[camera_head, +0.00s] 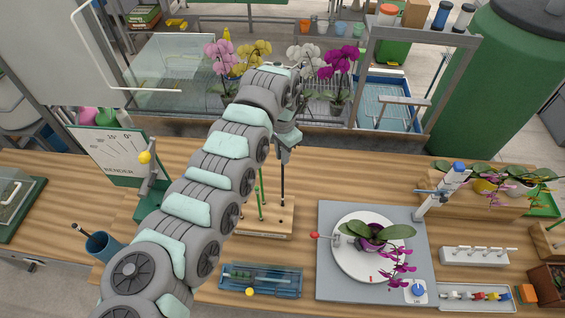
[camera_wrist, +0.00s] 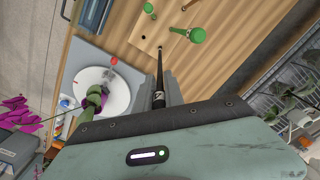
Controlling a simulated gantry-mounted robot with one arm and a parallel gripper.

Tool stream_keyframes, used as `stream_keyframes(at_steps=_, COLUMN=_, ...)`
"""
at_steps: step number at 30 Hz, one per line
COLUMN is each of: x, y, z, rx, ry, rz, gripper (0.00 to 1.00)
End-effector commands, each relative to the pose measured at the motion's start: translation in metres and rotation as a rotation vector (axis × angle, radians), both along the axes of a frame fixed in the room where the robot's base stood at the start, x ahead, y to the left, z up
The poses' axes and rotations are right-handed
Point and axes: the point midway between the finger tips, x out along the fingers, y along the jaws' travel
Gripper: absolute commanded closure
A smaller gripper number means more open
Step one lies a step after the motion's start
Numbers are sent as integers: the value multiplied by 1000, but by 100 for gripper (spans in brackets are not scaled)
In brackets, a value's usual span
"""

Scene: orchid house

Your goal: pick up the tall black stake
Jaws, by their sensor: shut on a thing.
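The tall black stake (camera_head: 282,180) is thin and upright, above the light wooden stake block (camera_head: 262,232) in the head view. My gripper (camera_head: 285,152) is shut on its upper part, and my arm hides some of the area behind. In the wrist view the black stake (camera_wrist: 160,70) runs from between my fingers to the block (camera_wrist: 150,32). Its far end meets the block's face near a hole. I cannot tell whether it is still seated. Green stakes (camera_head: 262,188) stand beside it in the same block, with round green tops (camera_wrist: 197,35) in the wrist view.
A white turntable (camera_head: 350,262) with a magenta orchid (camera_head: 375,235) lies right of the block. A bend chart (camera_head: 108,150) stands left. Potted orchids line the back. Bare wood lies behind the turntable.

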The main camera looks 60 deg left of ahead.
Motion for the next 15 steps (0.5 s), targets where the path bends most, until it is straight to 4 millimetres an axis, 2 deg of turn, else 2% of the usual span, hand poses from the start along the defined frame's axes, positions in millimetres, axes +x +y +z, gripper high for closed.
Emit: stream_keyframes(at_steps=15, x=0, y=1, z=84, rx=4, ry=2, rz=-2, gripper=100)
